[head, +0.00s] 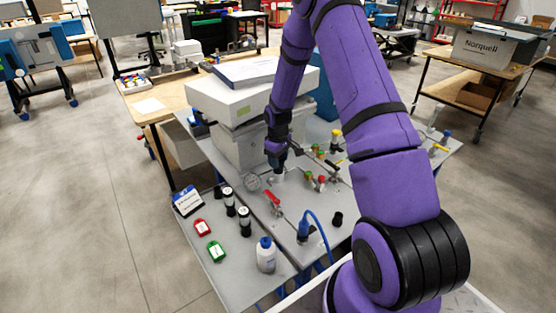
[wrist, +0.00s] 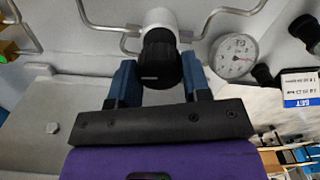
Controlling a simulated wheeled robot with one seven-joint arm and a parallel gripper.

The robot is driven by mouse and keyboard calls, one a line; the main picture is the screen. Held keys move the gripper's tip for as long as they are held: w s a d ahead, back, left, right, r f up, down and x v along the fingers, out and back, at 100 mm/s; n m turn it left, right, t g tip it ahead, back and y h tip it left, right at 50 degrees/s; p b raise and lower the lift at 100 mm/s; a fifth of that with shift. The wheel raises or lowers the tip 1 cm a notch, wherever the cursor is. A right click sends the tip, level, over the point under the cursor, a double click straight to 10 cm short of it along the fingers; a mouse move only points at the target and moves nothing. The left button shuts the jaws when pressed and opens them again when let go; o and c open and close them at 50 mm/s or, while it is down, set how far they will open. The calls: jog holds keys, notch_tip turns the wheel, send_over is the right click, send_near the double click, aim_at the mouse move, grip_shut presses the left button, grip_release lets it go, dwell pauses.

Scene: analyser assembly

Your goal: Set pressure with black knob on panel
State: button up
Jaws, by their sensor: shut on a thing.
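The black knob (wrist: 160,62) sits on the end of a white cylindrical fitting (wrist: 160,20) in the wrist view. My gripper (wrist: 160,82) has its two blue fingers on either side of the knob and is shut on it. A round pressure gauge (wrist: 233,56) with a white face is just right of the knob; its reading is too small to make out. In the head view, my gripper (head: 277,162) reaches down to the grey panel (head: 285,228), beside the gauge (head: 253,182). The knob is hidden there by my gripper.
A red-handled valve (head: 272,198) and several colored fittings (head: 320,181) stand close by on the panel. A large white box (head: 225,100) stands behind. A bottle (head: 265,254) and red and green tags are at the front. Metal tubes run beside the knob.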

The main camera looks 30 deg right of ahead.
jog(key=m, duration=0.5)
jog(key=shift+w+m, duration=0.1)
jog(key=shift+m, duration=0.2)
jog(key=m, duration=0.5)
jog(key=shift+m, duration=0.4)
jog(key=o, duration=0.9)
jog(key=shift+r, duration=0.1)
notch_tip(320, 180, up, 11)
jog(key=shift+f, duration=0.2)
